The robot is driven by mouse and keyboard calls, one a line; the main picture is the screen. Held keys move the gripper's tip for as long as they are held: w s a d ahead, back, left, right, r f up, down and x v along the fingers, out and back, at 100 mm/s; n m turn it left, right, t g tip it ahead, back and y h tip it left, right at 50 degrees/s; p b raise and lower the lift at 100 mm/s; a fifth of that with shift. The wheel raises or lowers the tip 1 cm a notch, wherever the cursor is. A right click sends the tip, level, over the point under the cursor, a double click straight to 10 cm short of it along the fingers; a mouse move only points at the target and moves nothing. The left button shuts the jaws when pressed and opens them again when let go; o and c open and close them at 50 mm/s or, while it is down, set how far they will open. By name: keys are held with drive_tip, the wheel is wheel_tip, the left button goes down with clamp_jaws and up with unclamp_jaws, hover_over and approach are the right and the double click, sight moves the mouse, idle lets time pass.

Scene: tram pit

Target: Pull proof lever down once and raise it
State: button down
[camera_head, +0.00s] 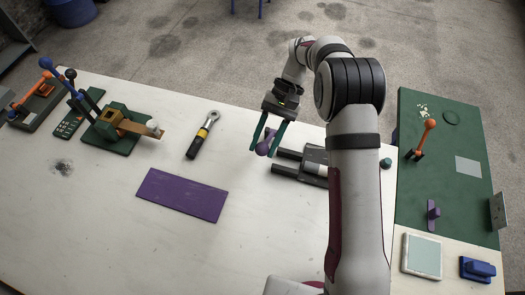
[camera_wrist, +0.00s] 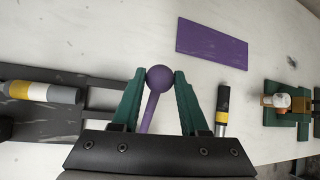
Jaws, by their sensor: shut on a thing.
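My gripper (camera_head: 267,146) hangs above the white table, with its two green fingers pointing down. It is shut on a purple ball-ended rod. In the wrist view the purple ball (camera_wrist: 160,78) sits between the fingertips of my gripper (camera_wrist: 160,80), and its thin purple rod (camera_wrist: 149,112) runs back between the fingers. Where the rod ends is hidden. An orange lever with a round knob (camera_head: 429,124) stands raised on the green board at the right. Other levers, blue (camera_head: 71,75) and orange (camera_head: 46,64), stand at the far left. The frames do not show which is the proof lever.
A purple mat (camera_head: 181,195) lies front left of my gripper. A black-and-yellow tool (camera_head: 203,135) lies left. A dark forked fixture (camera_head: 288,171) is close on the right. A green-and-wood device (camera_head: 112,130) stands farther left. A pale tray (camera_head: 422,238) and blue block (camera_head: 477,268) are front right.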

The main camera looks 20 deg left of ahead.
drive_tip(key=shift+w+r+g, duration=0.7)
drive_tip(key=shift+w+g, duration=0.15)
drive_tip(key=shift+g, duration=0.15)
drive_tip(key=shift+c, duration=2.2)
unclamp_jaws()
